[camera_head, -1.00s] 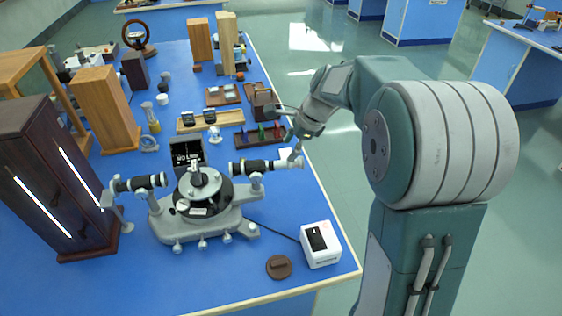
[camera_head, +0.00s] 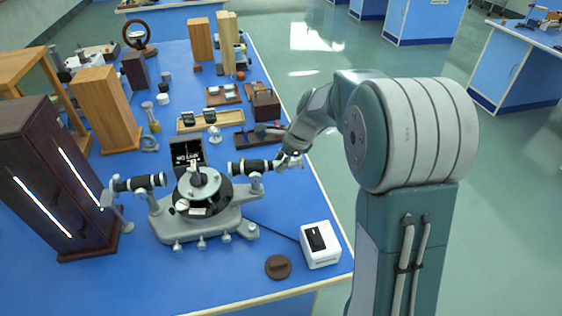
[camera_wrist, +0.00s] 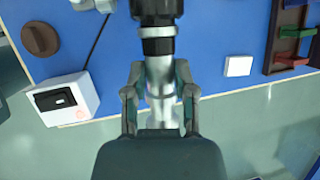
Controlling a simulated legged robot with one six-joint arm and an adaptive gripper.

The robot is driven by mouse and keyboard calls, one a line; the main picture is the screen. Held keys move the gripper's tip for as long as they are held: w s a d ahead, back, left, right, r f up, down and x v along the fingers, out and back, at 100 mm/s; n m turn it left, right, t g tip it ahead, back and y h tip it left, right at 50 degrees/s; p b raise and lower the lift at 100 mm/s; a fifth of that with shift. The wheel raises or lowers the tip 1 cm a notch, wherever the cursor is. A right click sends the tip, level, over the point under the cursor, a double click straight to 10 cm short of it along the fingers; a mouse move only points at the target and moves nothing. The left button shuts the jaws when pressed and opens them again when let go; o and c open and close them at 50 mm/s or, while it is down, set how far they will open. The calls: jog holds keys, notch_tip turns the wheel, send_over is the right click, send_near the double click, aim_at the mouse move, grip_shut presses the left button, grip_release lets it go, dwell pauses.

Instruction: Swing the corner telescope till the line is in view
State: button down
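The spectrometer (camera_head: 205,212) stands on the blue bench, with a round dark table in its middle. Its telescope (camera_head: 255,166), a black tube with a silver end, points right; in the wrist view its silver barrel (camera_wrist: 160,75) runs down between my fingers. My gripper (camera_head: 291,160) is at this outer end. In the wrist view my gripper (camera_wrist: 160,90) has its two fingers apart, one on each side of the barrel, with narrow gaps visible. The collimator (camera_head: 138,183) points left toward the dark lamp cabinet (camera_head: 50,185). A small black screen (camera_head: 187,152) behind shows white marks too small to read.
A white box (camera_head: 320,245) with a cable and a brown disc (camera_head: 278,267) lie in front right of the spectrometer. A wooden rack (camera_head: 258,135) and trays stand behind the telescope. The bench's right edge is close to my gripper, with open floor beyond.

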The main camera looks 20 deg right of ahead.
jog(key=shift+s+a+m+t, duration=0.25)
jog(key=shift+s+m, duration=0.4)
jog(key=shift+s, duration=0.6)
jog(key=shift+s+a+m+t, duration=0.2)
jog(key=shift+s+m, duration=0.45)
jog(key=shift+s, duration=0.55)
jog(key=shift+f, duration=0.1)
jog(key=shift+c, duration=2.1)
grip_release()
jog(key=v, duration=1.2)
jog(key=shift+a, duration=0.2)
